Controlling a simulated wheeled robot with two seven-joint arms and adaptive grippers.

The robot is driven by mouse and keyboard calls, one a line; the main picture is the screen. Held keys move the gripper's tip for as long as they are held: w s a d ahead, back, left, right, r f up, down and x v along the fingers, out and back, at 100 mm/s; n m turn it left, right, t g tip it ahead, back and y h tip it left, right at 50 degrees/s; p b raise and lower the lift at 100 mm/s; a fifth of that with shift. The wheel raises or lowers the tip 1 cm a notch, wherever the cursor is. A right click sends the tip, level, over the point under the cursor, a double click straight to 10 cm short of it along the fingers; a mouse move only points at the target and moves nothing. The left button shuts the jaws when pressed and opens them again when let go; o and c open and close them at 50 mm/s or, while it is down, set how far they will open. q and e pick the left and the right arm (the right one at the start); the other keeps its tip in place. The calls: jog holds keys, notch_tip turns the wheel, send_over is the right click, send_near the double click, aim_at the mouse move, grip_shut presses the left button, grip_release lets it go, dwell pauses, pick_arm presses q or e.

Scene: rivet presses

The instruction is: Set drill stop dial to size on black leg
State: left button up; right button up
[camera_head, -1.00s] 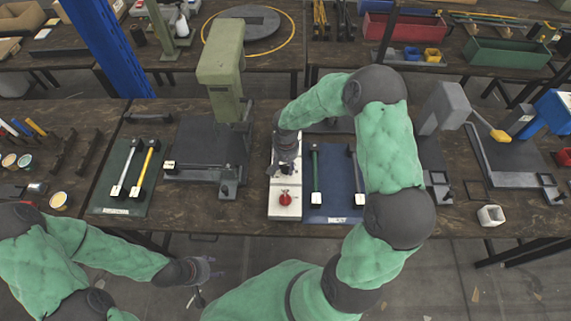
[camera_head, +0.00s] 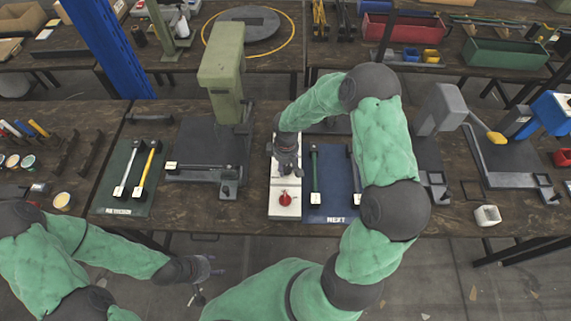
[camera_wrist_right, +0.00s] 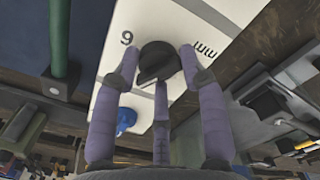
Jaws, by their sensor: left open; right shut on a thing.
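The white drill stop panel (camera_head: 284,208) lies on the bench, left of the blue mat. Its black dial (camera_wrist_right: 160,63) shows in the right wrist view, with a "6" and "mm" printed on the panel beside it. My right gripper (camera_head: 287,160) is shut on the dial, with its purple fingers (camera_wrist_right: 160,72) around it; the pointer's setting cannot be read. A dark rod with a pale end block (camera_head: 200,167) lies across the green press base. My left gripper (camera_head: 212,268) is open and empty, in front of the bench.
The panel has a red knob (camera_head: 285,199) and a blue knob (camera_wrist_right: 126,119). A blue mat marked NEXT (camera_head: 336,210) holds a green-rod leg and a greyish one. A green mat (camera_head: 112,203) holds a silver and a yellow leg. The green press (camera_head: 221,70) stands behind.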

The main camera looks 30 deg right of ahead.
aim_at(287, 166)
jog(key=n+p, duration=0.1)
jog(key=n, duration=0.2)
jog(key=n+p, duration=0.1)
jog(key=n, duration=0.1)
jog(key=shift+w+d+r+n, duration=0.1)
jog(key=shift+d+n, duration=0.05)
jog(key=shift+n, duration=0.25)
dwell(0.4)
jog(key=o, duration=1.1)
jog(key=shift+c, duration=0.2)
jog(key=shift+o, duration=0.9)
notch_tip(287, 166, up, 12)
